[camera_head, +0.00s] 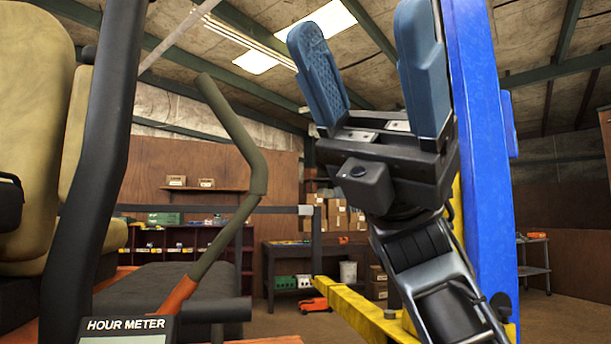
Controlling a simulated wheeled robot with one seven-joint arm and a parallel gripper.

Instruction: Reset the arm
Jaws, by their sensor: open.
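My gripper (366,62) is raised in the upper right of the head view. Its two blue padded fingers point up and stand wide apart, with nothing between them. My arm comes up from the lower right, in front of part of the blue lift post. The mower's bent control lever (243,180) stands left of my gripper, apart from it. The mower's tan seat (35,120) and its hour meter panel (127,328) are at the left and lower left.
The blue lift post (480,150) stands close on the right, with a yellow lift arm (365,315) low beside it. A dark bar (85,180) rises at the left. A workbench (290,262), shelves and cardboard boxes (340,216) stand at the back wall. Open floor shows at the right.

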